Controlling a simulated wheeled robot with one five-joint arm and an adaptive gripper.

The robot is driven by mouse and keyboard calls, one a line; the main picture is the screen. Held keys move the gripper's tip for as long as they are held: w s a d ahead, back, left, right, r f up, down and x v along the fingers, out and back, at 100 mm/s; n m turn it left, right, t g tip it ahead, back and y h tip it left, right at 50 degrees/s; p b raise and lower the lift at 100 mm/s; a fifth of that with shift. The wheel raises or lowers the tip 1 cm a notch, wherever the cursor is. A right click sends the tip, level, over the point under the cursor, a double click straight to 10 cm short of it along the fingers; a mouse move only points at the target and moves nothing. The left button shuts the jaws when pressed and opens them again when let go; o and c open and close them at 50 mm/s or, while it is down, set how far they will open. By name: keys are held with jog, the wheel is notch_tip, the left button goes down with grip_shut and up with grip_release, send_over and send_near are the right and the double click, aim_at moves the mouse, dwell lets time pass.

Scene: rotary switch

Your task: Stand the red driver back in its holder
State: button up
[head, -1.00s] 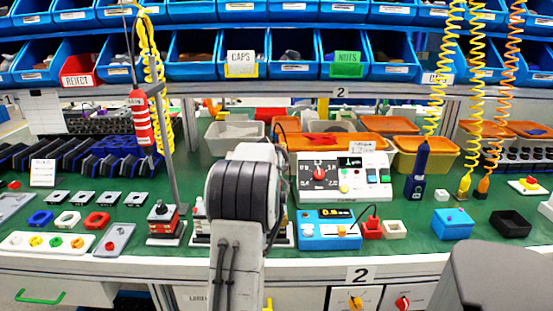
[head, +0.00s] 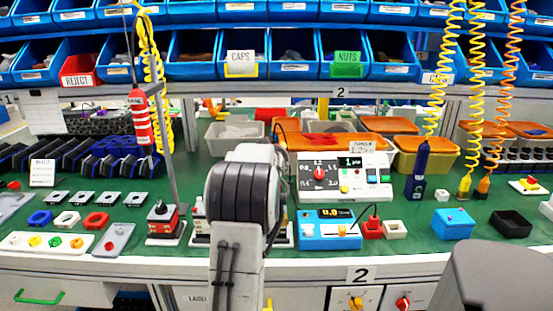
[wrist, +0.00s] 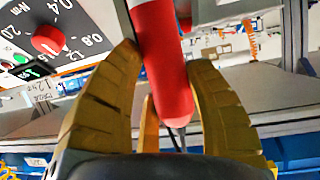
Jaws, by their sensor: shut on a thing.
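In the wrist view, my gripper (wrist: 160,85) has its yellow fingers closed around a red, round-ended cylinder (wrist: 172,85), which looks like the red driver. The cylinder runs out of the top of the picture, where a pale part shows. In the head view, my arm hides the gripper and what it holds. A red tool with pale bands (head: 140,117) hangs beside a grey post at the left, under a yellow coiled cord. I cannot make out a holder for certain.
A panel with a red-centred dial (head: 319,174) stands right of my arm; the dial is close in the wrist view (wrist: 47,40). A blue meter (head: 330,229) stands before it. Switch parts (head: 97,219) lie at left.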

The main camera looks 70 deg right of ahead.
jog(key=shift+f+b, duration=0.15)
jog(key=shift+b, duration=0.15)
dwell(0.5)
jog(key=o, duration=1.3)
jog(key=shift+o, duration=0.2)
jog(key=shift+f, duration=0.2)
jog(key=shift+a, duration=0.1)
jog(key=shift+s+a+r, duration=0.15)
jog(key=shift+a+r, duration=0.25)
jog(key=shift+a, duration=0.1)
jog(key=v, duration=1)
jog(key=shift+a, duration=0.4)
